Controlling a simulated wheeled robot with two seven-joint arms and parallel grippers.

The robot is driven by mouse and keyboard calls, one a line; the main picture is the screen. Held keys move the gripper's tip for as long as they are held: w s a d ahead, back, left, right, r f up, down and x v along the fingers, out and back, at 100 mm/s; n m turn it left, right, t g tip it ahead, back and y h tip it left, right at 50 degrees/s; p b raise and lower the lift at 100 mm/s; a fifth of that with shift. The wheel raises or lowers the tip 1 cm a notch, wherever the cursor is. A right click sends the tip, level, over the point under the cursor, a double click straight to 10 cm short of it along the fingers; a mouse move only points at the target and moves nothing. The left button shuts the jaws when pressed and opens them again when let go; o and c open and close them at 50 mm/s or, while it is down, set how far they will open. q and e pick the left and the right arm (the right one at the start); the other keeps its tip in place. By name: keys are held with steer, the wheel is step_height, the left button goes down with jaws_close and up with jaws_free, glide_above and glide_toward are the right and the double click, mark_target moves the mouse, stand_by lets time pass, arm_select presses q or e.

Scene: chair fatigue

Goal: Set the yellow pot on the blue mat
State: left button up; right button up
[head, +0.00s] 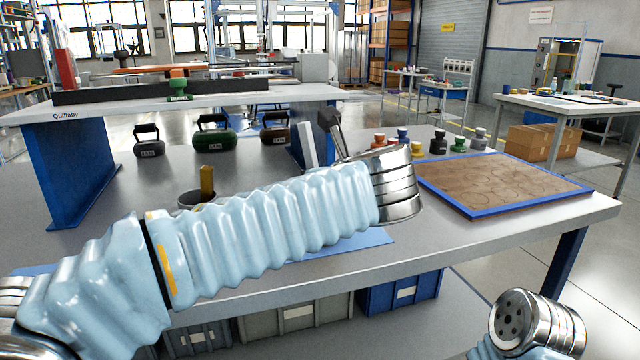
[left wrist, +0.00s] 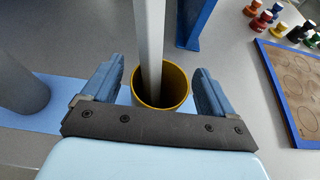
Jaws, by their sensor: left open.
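The yellow pot (left wrist: 178,88) shows in the left wrist view as a round rim with a yellow inside, with a pale grey bar (left wrist: 151,40) standing in it. My left gripper (left wrist: 160,68) is open, one finger on each side of the pot with a gap at both. In the head view my left arm hides the pot; a pale bar (head: 307,146) sticks up behind the arm. The blue mat (head: 350,244) shows below the arm and in the left wrist view (left wrist: 62,92). Whether the pot touches the mat is unclear. My right gripper is out of view.
A grey pot (head: 190,198) holding a yellow bar stands left of the yellow pot. A blue-framed brown board (head: 505,182) lies at the right, with several coloured knobbed pieces (head: 438,143) behind it. Kettlebells (head: 215,138) stand at the back under a raised shelf (head: 120,105) with blue supports.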

arm_select(q)
steer(key=v, duration=1)
steer(key=shift+s, duration=0.15)
steer(key=shift+r, duration=0.1)
